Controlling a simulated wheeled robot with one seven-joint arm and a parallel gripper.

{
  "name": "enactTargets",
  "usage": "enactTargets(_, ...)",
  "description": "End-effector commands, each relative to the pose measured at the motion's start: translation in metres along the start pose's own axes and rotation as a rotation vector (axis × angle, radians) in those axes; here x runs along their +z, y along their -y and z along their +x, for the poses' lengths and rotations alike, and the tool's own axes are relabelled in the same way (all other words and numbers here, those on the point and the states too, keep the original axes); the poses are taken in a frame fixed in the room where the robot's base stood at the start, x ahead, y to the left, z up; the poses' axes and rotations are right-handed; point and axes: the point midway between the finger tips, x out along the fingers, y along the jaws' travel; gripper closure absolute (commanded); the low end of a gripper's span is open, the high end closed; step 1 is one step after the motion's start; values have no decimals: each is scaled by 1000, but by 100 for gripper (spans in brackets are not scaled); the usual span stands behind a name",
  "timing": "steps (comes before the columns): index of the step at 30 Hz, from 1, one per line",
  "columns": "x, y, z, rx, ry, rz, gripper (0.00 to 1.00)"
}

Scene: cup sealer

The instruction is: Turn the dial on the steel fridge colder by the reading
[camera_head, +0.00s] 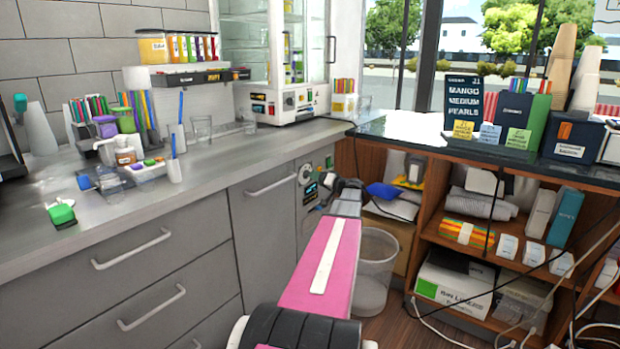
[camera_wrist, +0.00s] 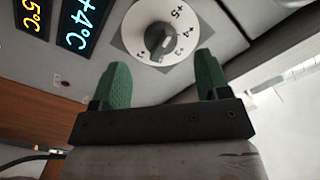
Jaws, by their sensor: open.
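The steel fridge (camera_head: 308,217) is built in under the counter's right end. Its round white dial (camera_wrist: 185,43) with a dark knob (camera_wrist: 158,41) fills the upper middle of the wrist view. The dial carries printed numbers, +5 and +4 among them. To its left a display (camera_wrist: 85,22) reads +4°C in blue, and an orange one (camera_wrist: 33,17) reads 5°C, its left part cut off. In the head view the dial (camera_head: 305,173) is small. My gripper (camera_wrist: 163,75) is open and empty, its green fingers below and either side of the knob, apart from it.
A drawer handle (camera_head: 270,186) lies left of the fridge front. A clear bin (camera_head: 376,262) stands on the floor right of my arm, beside an open wooden shelf unit (camera_head: 420,260). Cups and bottles stand on the counter (camera_head: 225,160) above.

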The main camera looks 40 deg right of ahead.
Motion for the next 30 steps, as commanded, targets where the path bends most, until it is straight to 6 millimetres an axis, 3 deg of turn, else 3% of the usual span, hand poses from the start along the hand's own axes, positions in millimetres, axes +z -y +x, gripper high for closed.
enactTargets(3,0,-1,21,-1,1,0,31)
enactTargets(9,0,0,41,0,0,1,31)
enactTargets(20,0,0,45,1,0,1,31)
enactTargets(21,0,0,45,1,0,1,34)
enactTargets(25,0,0,45,1,0,1,76)
enactTargets(26,0,0,45,1,0,0,80)
enactTargets(30,0,0,45,1,0,2,80)
